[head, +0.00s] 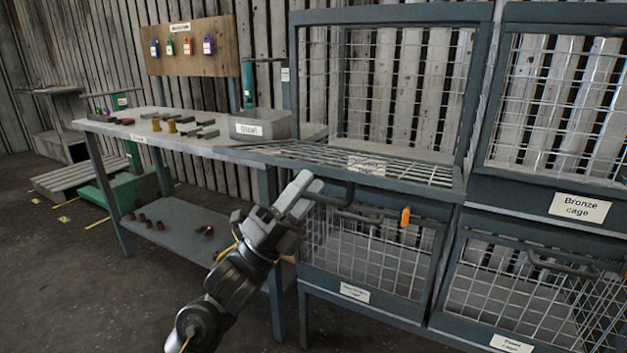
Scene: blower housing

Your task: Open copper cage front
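The upper middle cage (391,15) has its mesh front (300,152) swung down, lying nearly flat and sticking out toward me. A label (367,165) on it is too small to read, so I cannot confirm it is the copper cage. A dark bar handle (345,199) hangs under this front. My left gripper (302,192) is at the left end of that handle, just below the front, its pale fingers pointing up. The fingers are close together and cover the handle's end; I cannot tell whether they grip it. My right gripper is out of view.
Below is a shut mesh cage (362,262) with a handle and an orange tag (405,217). The bronze cage (560,180) is at right, another cage (520,290) below it. A workbench (215,147) with small parts and a grey bin (262,124) stands left. Floor at front left is clear.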

